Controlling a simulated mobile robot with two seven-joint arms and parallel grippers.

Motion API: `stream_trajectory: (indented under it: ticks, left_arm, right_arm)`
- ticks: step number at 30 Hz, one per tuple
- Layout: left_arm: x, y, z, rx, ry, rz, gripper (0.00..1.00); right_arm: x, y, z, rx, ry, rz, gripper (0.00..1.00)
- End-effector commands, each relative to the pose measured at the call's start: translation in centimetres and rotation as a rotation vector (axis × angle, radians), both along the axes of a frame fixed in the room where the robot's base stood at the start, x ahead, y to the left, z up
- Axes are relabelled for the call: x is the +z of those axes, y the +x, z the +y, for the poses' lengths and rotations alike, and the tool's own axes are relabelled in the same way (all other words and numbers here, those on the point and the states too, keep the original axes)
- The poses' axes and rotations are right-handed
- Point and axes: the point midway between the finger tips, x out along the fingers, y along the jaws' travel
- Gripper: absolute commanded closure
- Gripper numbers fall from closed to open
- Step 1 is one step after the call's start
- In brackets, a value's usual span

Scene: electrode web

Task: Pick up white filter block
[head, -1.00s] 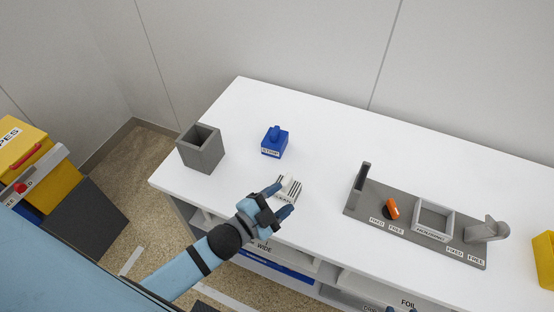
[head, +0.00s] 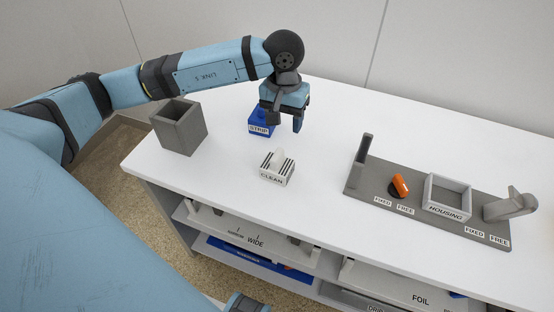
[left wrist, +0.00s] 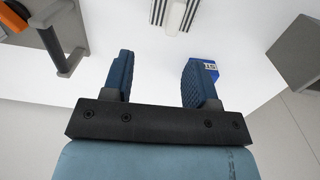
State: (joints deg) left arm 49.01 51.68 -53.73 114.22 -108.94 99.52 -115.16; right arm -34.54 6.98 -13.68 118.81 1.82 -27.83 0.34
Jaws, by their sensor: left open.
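The white filter block (head: 276,170), with dark stripes, a white grip on top and a CLEAN label, sits upright on the white bench. Its striped part also shows at the top edge of the left wrist view (left wrist: 177,14), beyond the fingertips. My left gripper (head: 286,118) is open and empty, pointing down above the bench. It is behind the white block in the head view, apart from it, and partly hides the blue STRIP block (head: 259,130). In the left wrist view its fingers (left wrist: 160,72) stand well apart with nothing between them.
A grey open box (head: 180,128) stands at the bench's left end. A grey fixture plate (head: 415,208) with an orange part (head: 400,184) and a HOUSING tray (head: 447,212) lies to the right. Shelves with trays are below. The bench front near the white block is clear.

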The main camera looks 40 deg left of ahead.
Motion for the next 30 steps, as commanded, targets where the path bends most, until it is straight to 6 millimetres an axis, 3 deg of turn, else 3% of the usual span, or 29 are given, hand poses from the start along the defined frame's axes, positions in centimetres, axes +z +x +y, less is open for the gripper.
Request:
stream_trajectory:
  ticks: [4, 13, 22, 30]
  left_arm:
    - [-0.9, 0.3, 1.2, -0.021, 0.056, -0.015, 0.47]
    - [-6.6, 0.2, 1.2, -0.021, 0.052, -0.012, 0.47]
    - [-9.1, 0.0, 1.4, -0.019, 0.051, -0.014, 0.47]
    - [-12.8, -0.6, 1.8, -0.019, 0.050, -0.014, 0.47]
  right_arm:
    - [-0.3, 0.0, 0.0, -0.001, 0.002, 0.001, 0.52]
    - [-0.4, -0.3, 0.0, -0.001, 0.001, 0.005, 0.52]
    - [-0.3, -0.3, 0.0, -0.001, 0.000, 0.005, 0.52]
    - [-0.3, -0.3, -0.1, 0.000, -0.001, 0.006, 0.52]
